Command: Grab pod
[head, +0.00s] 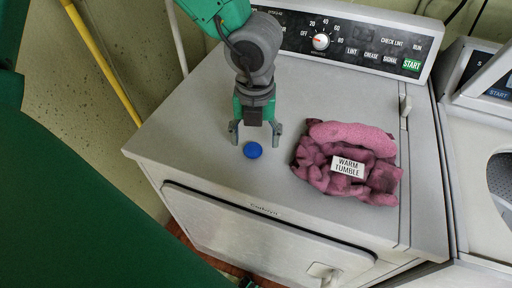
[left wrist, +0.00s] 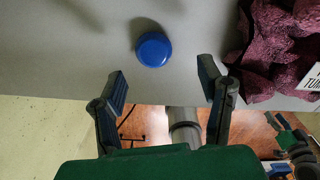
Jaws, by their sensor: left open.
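The pod is a small round blue thing (head: 252,150) lying on the grey top of the dryer (head: 190,130). My left gripper (head: 255,132) is above the dryer top in the head view, close behind the pod, with its fingers spread and nothing between them. In the left wrist view the pod (left wrist: 153,49) lies beyond the open fingertips of the left gripper (left wrist: 166,80), roughly centred between them and apart from both.
A crumpled pink cloth (head: 345,165) with a "WARM TUMBLE" label lies right of the pod. The control panel (head: 350,40) rises at the dryer's back. Another machine (head: 480,150) stands at the right. The dryer top left of the pod is clear.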

